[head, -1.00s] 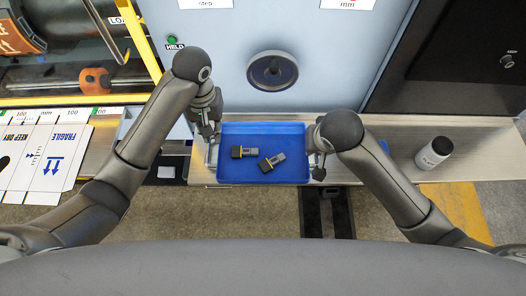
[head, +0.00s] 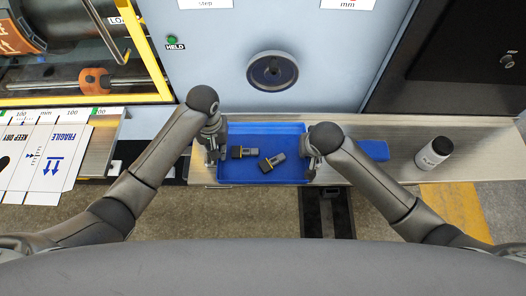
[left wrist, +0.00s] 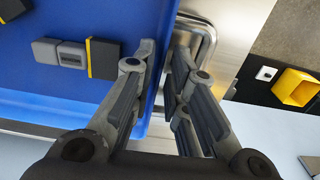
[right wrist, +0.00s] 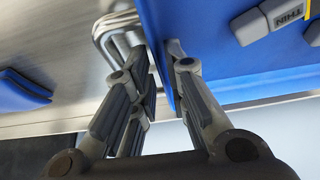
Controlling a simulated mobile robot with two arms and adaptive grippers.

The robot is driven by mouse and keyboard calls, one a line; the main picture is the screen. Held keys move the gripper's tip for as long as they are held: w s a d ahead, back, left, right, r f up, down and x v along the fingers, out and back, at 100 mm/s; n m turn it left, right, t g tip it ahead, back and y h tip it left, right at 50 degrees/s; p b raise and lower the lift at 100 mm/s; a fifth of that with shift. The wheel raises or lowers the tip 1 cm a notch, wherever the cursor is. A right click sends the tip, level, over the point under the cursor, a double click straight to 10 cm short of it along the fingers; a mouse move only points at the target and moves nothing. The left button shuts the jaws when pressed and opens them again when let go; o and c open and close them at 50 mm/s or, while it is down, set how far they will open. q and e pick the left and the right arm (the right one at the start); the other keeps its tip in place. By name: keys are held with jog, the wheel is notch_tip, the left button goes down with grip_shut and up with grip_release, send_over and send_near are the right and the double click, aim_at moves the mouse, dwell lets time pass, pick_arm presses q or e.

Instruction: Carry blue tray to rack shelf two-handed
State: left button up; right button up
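The blue tray (head: 262,174) lies level on the narrow bench, with two dark grey and yellow blocks (head: 243,152) (head: 271,162) inside. A metal handle sticks out at each end; one shows in the left wrist view (left wrist: 207,42), the other in the right wrist view (right wrist: 112,28). My left gripper (left wrist: 163,48) is nearly closed with the tray's end wall between its fingers, one finger inside, one on the handle side. My right gripper (right wrist: 160,50) straddles the opposite wall the same way. Both look shut on the walls. No rack shelf is recognisable.
White printed cardboard (head: 45,160) lies at left. A pale machine panel with a round knob (head: 272,70) stands close behind the bench (head: 402,134).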

pick_arm(q)
jog(key=shift+f, duration=0.15)
pick_arm(e)
jog(key=shift+f, duration=0.15)
pick_arm(q)
grip_shut()
pick_arm(e)
grip_shut()
